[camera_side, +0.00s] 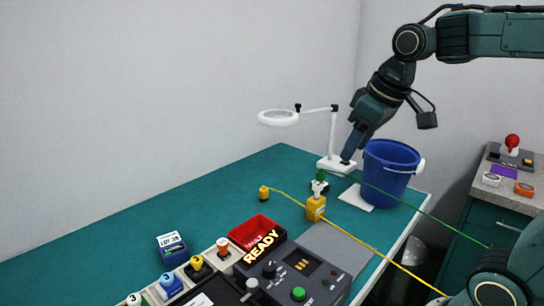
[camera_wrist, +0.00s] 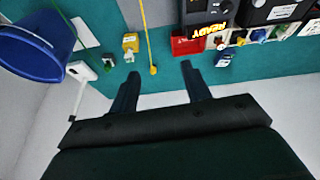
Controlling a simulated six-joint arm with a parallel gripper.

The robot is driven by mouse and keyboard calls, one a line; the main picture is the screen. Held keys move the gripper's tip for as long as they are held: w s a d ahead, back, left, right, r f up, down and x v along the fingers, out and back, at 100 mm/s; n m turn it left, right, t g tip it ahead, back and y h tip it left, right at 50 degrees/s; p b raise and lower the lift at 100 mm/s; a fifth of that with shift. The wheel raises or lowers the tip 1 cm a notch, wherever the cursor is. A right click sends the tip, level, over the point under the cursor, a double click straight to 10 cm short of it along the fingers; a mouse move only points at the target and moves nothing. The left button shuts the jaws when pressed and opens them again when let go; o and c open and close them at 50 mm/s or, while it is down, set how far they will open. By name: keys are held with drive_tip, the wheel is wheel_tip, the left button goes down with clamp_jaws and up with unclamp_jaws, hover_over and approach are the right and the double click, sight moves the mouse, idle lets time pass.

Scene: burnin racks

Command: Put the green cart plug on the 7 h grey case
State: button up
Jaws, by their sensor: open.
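The green plug (camera_side: 320,175) stands behind the yellow bottle, with a green cable running off to the right. In the wrist view a small green piece (camera_wrist: 108,63), apparently this plug, lies left of my left finger. My gripper (camera_side: 347,157) hangs over the back of the table, above and right of the plug and apart from it. In the wrist view its two fingers (camera_wrist: 160,78) are spread with nothing held between them. I cannot make out a grey case marked 7 h; the labels on the small cases at the front left are only partly legible.
A blue bucket (camera_side: 390,170), white magnifier lamp (camera_side: 278,117) and yellow bottle (camera_side: 315,208) stand nearby. A yellow plug (camera_side: 263,192) trails a yellow cable. A red bin (camera_side: 250,230), blue LOT box (camera_side: 171,248) and dark control panel (camera_side: 306,274) are in front. The left tabletop is clear.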

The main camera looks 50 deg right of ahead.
drive_tip(key=s+a+f, duration=0.2)
drive_tip(key=s, duration=0.3)
drive_tip(key=s+a+f+t, duration=0.1)
drive_tip(key=s+f, duration=0.2)
drive_tip(key=s, duration=0.3)
drive_tip(key=shift+s+a+f, duration=0.15)
drive_tip(key=shift+s+a, duration=0.15)
drive_tip(key=shift+a, duration=0.05)
